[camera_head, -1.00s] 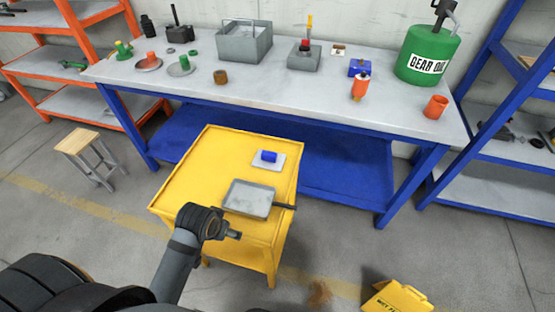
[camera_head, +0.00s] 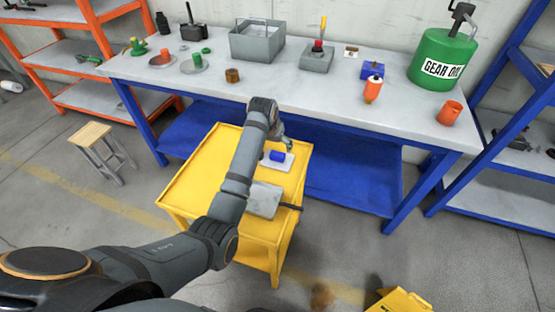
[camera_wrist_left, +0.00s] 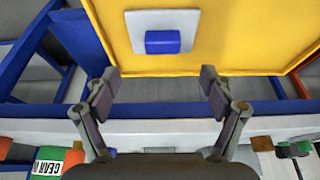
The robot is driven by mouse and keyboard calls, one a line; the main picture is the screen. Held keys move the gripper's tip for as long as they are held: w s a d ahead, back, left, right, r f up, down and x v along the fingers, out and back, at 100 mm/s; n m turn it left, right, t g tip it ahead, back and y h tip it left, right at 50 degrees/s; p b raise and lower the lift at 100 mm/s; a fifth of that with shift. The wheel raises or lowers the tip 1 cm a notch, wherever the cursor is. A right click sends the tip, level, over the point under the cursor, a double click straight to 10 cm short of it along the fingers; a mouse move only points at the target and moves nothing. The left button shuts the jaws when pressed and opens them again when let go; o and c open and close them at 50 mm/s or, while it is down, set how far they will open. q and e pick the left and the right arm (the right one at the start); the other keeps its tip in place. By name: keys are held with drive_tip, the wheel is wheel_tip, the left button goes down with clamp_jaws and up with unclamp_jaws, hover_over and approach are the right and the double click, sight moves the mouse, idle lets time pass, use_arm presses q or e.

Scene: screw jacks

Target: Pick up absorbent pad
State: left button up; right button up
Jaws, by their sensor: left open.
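A pale grey-white square pad (camera_head: 289,162) lies flat on the yellow cart (camera_head: 188,188), with a blue cylinder (camera_head: 278,156) on it. I take this square for the absorbent pad. In the left wrist view, the pad (camera_wrist_left: 191,23) and the blue cylinder (camera_wrist_left: 163,41) show beyond the fingertips, near the top. My left gripper (camera_head: 284,141) is above the cart's far side, close to the pad in the head view. In the wrist view my left gripper (camera_wrist_left: 160,77) is open, with nothing between its fingers. My right gripper is not in view.
A grey tray (camera_head: 264,201) lies on the cart, partly hidden by my left arm. A wooden stool (camera_head: 91,134) stands left.

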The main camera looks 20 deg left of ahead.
sight(278, 154)
use_arm(q)
drive_tip(key=x, duration=0.5)
drive_tip(key=shift+w+a+b+x, duration=0.15)
drive_tip(key=shift+b+x, duration=0.15)
drive_tip(key=shift+x, duration=1.1)
drive_tip(key=shift+w+a+b+x, duration=0.15)
drive_tip(key=shift+b+x, duration=0.1)
drive_tip(key=shift+x, duration=1.15)
drive_tip(key=shift+s+r, duration=0.15)
drive_tip(key=shift+r, duration=0.05)
drive_tip(key=shift+c, duration=0.8)
drive_tip(key=c, duration=1.1)
wheel_tip(278, 154, up, 10)
drive_tip(key=o, duration=0.5)
drive_tip(key=c, duration=0.3)
drive_tip(key=shift+c, duration=0.2)
